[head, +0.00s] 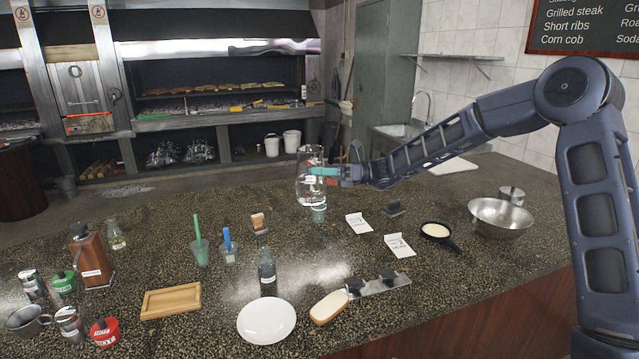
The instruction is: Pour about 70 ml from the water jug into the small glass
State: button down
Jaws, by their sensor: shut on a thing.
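The clear glass water jug (305,190) is near the back edge of the stone counter, at the middle of the head view. It looks roughly upright, and a white label shows on it. My gripper (324,172), with teal fingers, reaches in from the right and is shut on the jug. A small clear glass (319,214) stands on the counter right at the jug's lower front and partly overlaps it in the picture. I cannot tell its water level or whether the jug touches the counter.
A dark bottle (267,275) and white plate (266,320) are in front. Paper cards (358,223), a small pan (436,231) and a metal bowl (500,218) lie to the right.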

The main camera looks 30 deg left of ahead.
jog(key=shift+s+a+t, duration=0.15)
jog(key=shift+a+t, duration=0.15)
jog(key=shift+a, duration=0.3)
jog(key=a+f+m+t+y, duration=0.2)
jog(key=a+f+m+t, duration=0.2)
jog(key=f, duration=0.5)
jog(key=a+f+m+t+y, duration=0.3)
jog(key=a+f+t, duration=0.3)
jog(key=f+t, duration=0.3)
jog(key=shift+w+a+m+t, duration=0.2)
jog(key=shift+a+m+t, duration=0.15)
jog(key=shift+m, duration=0.25)
jog(key=shift+r, duration=0.15)
